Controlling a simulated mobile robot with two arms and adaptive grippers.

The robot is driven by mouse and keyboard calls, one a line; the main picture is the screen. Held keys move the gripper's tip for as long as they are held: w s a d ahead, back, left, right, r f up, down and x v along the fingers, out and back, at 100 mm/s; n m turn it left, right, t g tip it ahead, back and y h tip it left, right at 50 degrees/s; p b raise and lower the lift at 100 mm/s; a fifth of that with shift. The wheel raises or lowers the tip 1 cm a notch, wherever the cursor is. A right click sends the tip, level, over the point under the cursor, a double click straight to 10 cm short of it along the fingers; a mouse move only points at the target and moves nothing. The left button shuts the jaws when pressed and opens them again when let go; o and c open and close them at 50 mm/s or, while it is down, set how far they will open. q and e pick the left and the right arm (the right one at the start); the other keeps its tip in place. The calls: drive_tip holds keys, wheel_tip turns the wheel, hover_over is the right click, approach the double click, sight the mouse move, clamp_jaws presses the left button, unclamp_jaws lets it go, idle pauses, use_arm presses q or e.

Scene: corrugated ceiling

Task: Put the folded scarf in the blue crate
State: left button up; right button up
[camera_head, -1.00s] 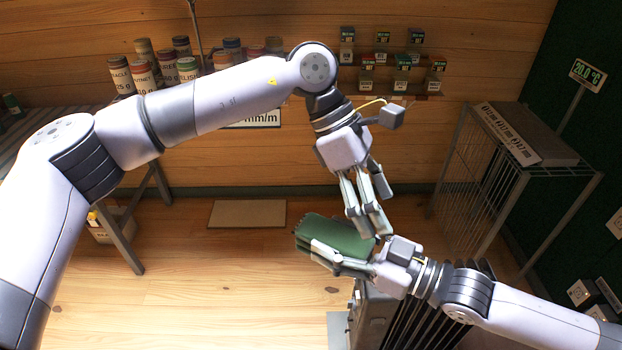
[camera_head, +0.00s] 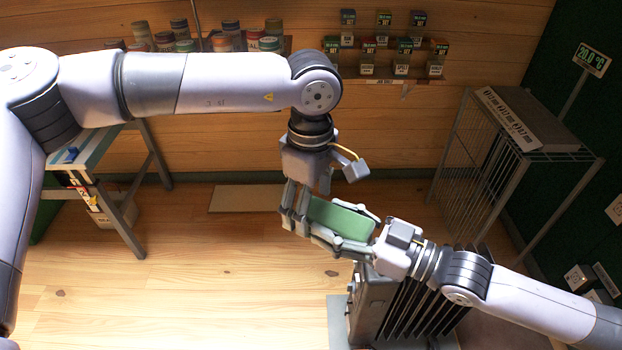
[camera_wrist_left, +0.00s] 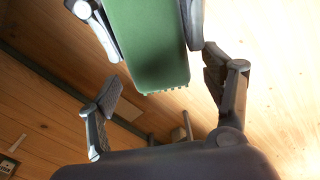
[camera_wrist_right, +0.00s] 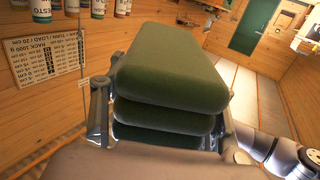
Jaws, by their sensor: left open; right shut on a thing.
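The folded scarf (camera_head: 338,217) is a thick green bundle with a fringed end. My right gripper (camera_head: 332,232) is shut on it, and the layers show between its fingers in the right wrist view (camera_wrist_right: 170,75). My left gripper (camera_head: 304,205) is open at the scarf's left, free end. In the left wrist view the scarf's end (camera_wrist_left: 158,60) reaches between the spread left fingers (camera_wrist_left: 160,100); I cannot tell whether they touch it. A small blue thing (camera_head: 70,155) lies on the left bench. I cannot make out a blue crate.
A bench (camera_head: 95,150) stands at the left, with a light bin (camera_head: 118,212) beneath it. Jars and small boxes line the wall shelf. A wire rack (camera_head: 480,160) stands right. A finned grey machine (camera_head: 375,305) is below my right gripper. The floor at front left is clear.

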use_arm(q)
drive_tip(key=shift+f, duration=1.65)
drive_tip(key=shift+c, duration=0.5)
drive_tip(key=c, duration=1.2)
use_arm(e)
drive_tip(key=o, duration=1.3)
